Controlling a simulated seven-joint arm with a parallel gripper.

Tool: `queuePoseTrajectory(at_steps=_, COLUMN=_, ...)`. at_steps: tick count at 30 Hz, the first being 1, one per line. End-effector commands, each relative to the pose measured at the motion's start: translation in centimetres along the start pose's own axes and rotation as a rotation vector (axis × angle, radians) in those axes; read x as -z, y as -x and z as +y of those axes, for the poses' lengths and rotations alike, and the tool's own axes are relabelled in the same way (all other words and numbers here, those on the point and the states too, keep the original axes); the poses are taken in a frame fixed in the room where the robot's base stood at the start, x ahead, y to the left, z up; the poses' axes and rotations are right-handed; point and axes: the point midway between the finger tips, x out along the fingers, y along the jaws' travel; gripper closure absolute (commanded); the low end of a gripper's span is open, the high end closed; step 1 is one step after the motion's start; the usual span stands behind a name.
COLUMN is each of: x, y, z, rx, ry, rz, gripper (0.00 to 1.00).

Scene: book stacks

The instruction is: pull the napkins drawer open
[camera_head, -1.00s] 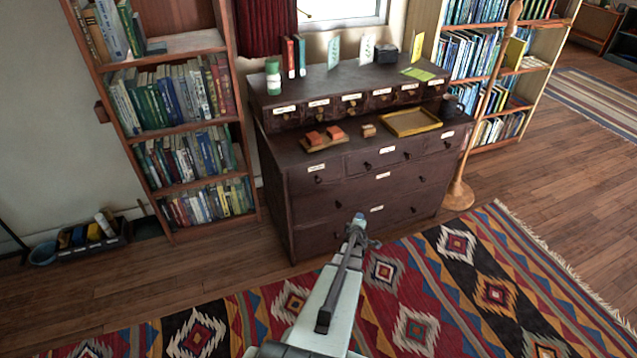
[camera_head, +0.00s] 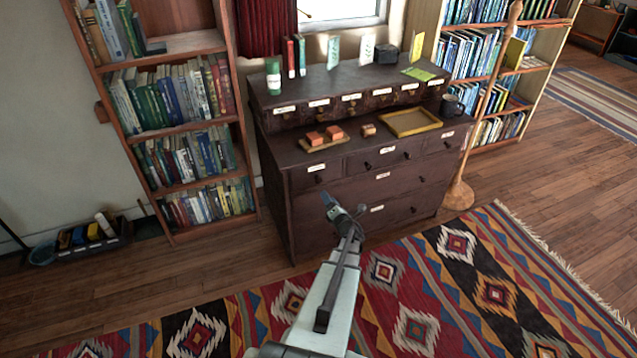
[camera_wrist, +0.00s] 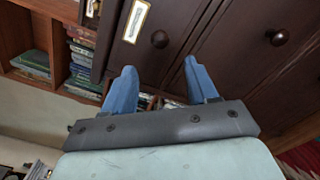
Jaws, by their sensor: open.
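A dark wood chest of drawers (camera_head: 300,215) stands against the wall with its drawers shut. White labels mark the drawers, too small to read, so I cannot tell which one says napkins. My gripper (camera_head: 329,200) is in front of the chest's left part, below the upper left drawer (camera_head: 336,170). In the wrist view my gripper (camera_wrist: 160,66) is open and empty, its two blue fingers apart. A round dark knob (camera_wrist: 160,39) shows just beyond the fingertips, beside a framed label (camera_wrist: 135,20). The fingers do not appear to touch it.
A second knob (camera_wrist: 278,37) lies to the right in the wrist view. On the chest are a yellow tray (camera_head: 410,122), orange blocks (camera_head: 324,136), a dark mug (camera_head: 451,107) and a green-white jar (camera_head: 273,78). A bookcase (camera_head: 180,130) stands left; a patterned rug (camera_head: 440,270) covers the floor.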

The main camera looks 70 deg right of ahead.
Motion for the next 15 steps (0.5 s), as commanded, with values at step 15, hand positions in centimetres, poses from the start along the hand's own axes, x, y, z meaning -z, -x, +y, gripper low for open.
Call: queuePoseTrajectory(at_steps=15, x=-0.1, y=-9.1, z=-0.1, rx=0.000, ry=-0.002, rz=0.000, gripper=0.42)
